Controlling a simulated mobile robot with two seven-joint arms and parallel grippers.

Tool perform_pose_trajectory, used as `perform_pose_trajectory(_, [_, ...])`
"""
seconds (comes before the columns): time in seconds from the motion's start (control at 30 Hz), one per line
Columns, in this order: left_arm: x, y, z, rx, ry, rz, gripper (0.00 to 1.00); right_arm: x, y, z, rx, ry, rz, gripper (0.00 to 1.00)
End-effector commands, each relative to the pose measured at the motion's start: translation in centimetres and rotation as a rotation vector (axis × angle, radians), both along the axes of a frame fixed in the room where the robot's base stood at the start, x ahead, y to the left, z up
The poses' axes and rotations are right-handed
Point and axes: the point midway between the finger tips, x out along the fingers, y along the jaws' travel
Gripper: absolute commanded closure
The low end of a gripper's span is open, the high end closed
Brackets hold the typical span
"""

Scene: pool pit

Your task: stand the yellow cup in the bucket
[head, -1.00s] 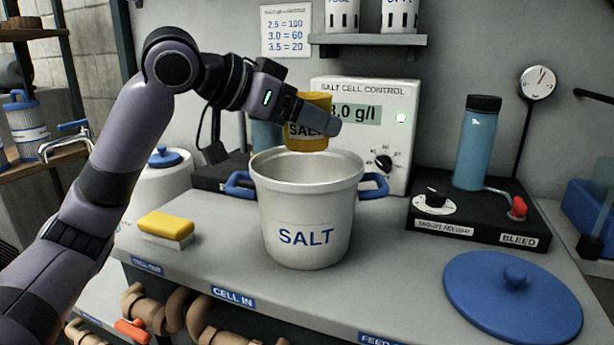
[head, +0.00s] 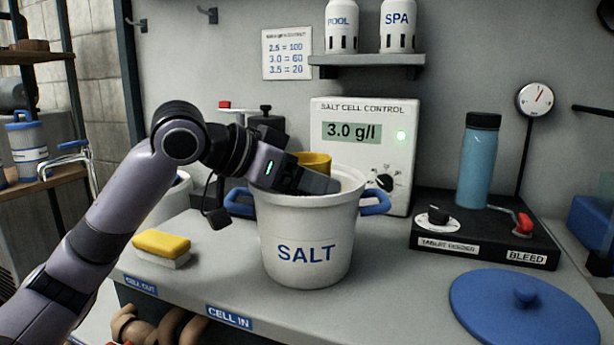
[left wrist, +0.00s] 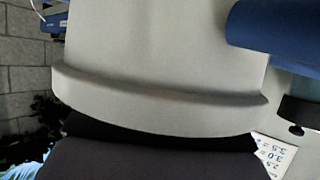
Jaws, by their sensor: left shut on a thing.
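The white bucket (head: 305,225) marked SALT stands upright on the grey counter, with blue handles at its sides. My left gripper (head: 322,183) is at the bucket's mouth, over its near-left rim, and is shut on the yellow cup (head: 316,159). The cup's upper part shows behind the fingers, inside or over the opening. Its lower part is hidden by the gripper and the rim, so I cannot tell whether it touches the bottom. The left wrist view shows the bucket's pale wall and rim (left wrist: 150,98) close up, with no cup visible. My right gripper is not in view.
The control box (head: 365,140) stands close behind the bucket. A yellow-topped sponge (head: 161,243) lies to the left. A round blue lid (head: 524,308) lies at the front right. The black base with a blue bottle (head: 480,165) stands to the right.

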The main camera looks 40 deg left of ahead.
Motion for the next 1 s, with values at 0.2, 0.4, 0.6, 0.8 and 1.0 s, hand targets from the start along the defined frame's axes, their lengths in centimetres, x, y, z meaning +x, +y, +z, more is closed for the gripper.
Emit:
perform_pose_trajectory(0.2, [0.0, 0.0, -0.8, 0.002, 0.002, 0.0, 0.57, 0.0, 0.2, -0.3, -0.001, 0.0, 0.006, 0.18])
perform_pose_trajectory(0.4, [0.0, -0.1, -1.2, 0.006, 0.011, -0.003, 0.0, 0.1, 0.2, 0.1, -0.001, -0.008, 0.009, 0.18])
perform_pose_trajectory(0.6, [0.0, -0.1, -1.3, 0.007, 0.015, -0.004, 0.0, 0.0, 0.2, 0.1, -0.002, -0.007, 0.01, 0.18])
perform_pose_trajectory(0.8, [0.0, -0.2, 0.5, 0.005, 0.012, -0.005, 0.0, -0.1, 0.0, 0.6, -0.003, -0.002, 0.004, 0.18])
perform_pose_trajectory(1.0, [-3.7, 1.8, 2.1, 0.006, 0.006, 0.004, 0.0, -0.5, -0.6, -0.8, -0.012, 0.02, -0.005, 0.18])
